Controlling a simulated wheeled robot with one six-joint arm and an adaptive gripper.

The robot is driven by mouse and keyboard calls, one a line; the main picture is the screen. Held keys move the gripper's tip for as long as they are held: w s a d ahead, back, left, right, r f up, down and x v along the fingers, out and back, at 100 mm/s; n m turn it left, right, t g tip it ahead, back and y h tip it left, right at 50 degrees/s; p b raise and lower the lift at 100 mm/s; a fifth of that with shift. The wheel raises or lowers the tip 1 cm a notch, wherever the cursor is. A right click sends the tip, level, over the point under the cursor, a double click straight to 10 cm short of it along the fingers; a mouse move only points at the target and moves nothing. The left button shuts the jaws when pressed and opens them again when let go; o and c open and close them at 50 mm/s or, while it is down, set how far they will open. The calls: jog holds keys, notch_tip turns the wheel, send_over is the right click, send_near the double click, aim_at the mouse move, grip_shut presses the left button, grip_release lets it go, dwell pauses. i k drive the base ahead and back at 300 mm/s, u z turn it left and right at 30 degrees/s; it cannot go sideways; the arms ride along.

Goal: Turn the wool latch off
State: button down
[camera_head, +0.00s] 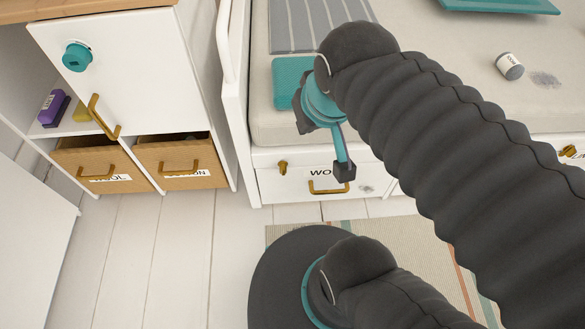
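The white drawer front (269,188) under the bed has a label (320,172) reading "WO", its end hidden behind my gripper. A small brass latch (283,167) sits at this drawer's upper left, likely the wool latch. Its exact setting is too small to tell. A brass handle (328,187) is below the label. My gripper (344,170) hangs in front of the drawer, right of the latch and apart from it in the picture. A teal finger with a dark tip shows; the other finger is not clear, so its opening cannot be told. No held object shows.
A teal box (288,80) and a can (509,66) rest on the bed. Another brass latch (569,151) is at the right. A white cabinet (120,70) with cardboard drawers (180,152) stands left. Between them is bare floor (180,240).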

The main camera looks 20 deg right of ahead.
aim_at(283, 165)
jog(key=u, duration=0.1)
jog(key=k, duration=0.9)
jog(key=z, duration=0.6)
